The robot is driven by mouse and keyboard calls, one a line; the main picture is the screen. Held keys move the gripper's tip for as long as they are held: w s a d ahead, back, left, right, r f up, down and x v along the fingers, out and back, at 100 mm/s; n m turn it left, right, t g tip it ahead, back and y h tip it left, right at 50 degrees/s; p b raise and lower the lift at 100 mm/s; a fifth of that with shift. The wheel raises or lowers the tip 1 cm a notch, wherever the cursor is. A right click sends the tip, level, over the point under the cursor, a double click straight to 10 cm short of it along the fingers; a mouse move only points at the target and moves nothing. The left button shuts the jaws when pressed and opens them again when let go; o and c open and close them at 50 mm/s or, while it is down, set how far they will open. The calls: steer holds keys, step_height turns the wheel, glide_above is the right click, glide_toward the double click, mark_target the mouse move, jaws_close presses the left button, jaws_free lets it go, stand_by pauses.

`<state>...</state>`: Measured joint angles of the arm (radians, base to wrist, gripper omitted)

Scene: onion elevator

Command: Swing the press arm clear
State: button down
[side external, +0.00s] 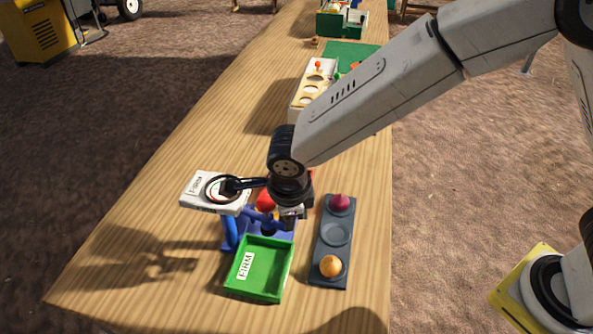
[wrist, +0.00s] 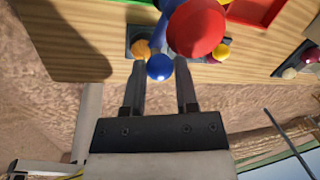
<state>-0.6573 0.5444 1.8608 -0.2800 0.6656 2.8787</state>
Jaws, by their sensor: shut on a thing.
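A blue press stand (side external: 230,232) stands on the wooden table behind a green tray. A large red ball (side external: 265,200) shows at it, partly hidden by my wrist; it is also large in the wrist view (wrist: 196,30). My gripper (side external: 292,213) is low over the stand's right side. In the wrist view, my gripper (wrist: 161,72) has its two fingertips on either side of a small blue ball knob (wrist: 159,67), and is shut on it. The knob's link to the press arm is mostly hidden by the red ball.
The green tray (side external: 232,282) has a white label. A dark tray (side external: 318,252) to its right holds a purple onion (side external: 340,203) and a yellow-brown onion (side external: 330,265), with an empty middle well. A white dial box (side external: 193,198) stands left. Bare table lies at far left.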

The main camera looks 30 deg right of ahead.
steer(key=shift+s+a, duration=0.1)
steer(key=shift+a, duration=0.1)
stand_by(0.3)
steer(key=shift+c, duration=2)
jaws_free()
steer(key=shift+r, duration=0.1)
step_height(320, 180, up, 8)
steer(key=s, duration=0.1)
steer(key=shift+s+a+f, duration=0.2)
steer(key=shift+a+f, duration=0.05)
steer(key=shift+a, duration=0.1)
